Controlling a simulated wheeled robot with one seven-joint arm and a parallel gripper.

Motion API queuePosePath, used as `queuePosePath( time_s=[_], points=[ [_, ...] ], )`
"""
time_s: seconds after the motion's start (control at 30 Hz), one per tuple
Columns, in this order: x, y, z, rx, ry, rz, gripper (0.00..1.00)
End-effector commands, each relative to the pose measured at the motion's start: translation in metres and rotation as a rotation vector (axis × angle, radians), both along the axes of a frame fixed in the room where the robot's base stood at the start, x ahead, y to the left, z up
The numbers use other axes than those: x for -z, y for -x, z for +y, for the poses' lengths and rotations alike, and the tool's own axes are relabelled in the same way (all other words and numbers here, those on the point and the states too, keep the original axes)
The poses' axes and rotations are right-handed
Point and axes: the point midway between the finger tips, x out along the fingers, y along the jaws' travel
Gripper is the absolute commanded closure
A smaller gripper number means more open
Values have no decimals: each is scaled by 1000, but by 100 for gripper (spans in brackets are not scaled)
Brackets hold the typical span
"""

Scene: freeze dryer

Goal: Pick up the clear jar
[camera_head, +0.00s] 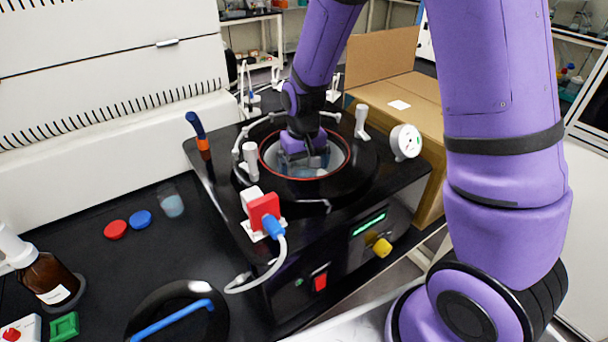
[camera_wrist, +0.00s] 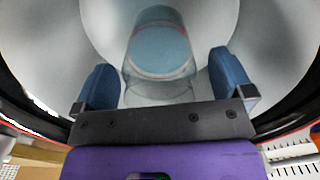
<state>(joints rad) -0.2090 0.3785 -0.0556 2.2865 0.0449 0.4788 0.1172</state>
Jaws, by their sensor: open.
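The clear jar (camera_wrist: 160,55) stands inside the round metal chamber of the freeze dryer and shows between my fingers in the wrist view. It is see-through, with a pale blue round area and a thin reddish line on it. My gripper (camera_wrist: 163,85) is open, with one blue finger on each side of the jar, and seems apart from it. In the head view my gripper (camera_head: 308,158) reaches down into the chamber's opening, which has a red rim (camera_head: 262,158). The jar is mostly hidden there behind my gripper.
White posts (camera_head: 251,162) and a round gauge (camera_head: 405,141) stand around the opening. A red valve (camera_head: 264,211) with a blue-ended hose is at the front. A black lid with a blue handle (camera_head: 172,320), red (camera_head: 115,230) and blue (camera_head: 140,219) caps and a small clear container (camera_head: 171,203) lie left.

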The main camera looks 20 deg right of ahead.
Motion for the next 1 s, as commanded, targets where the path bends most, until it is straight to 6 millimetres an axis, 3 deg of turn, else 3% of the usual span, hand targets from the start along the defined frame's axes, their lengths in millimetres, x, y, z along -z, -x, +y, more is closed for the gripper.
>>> queuePosePath(
  time_s=[0.27,0.53,0.83,1.0],
  points=[
    [3,0,0,0,0,-2,1],
    [3,0,0,0,0,-2,61],
    [-1,-1,0,0,0,-3,62],
    [-21,-1,0,0,-1,-6,62]
  ],
)
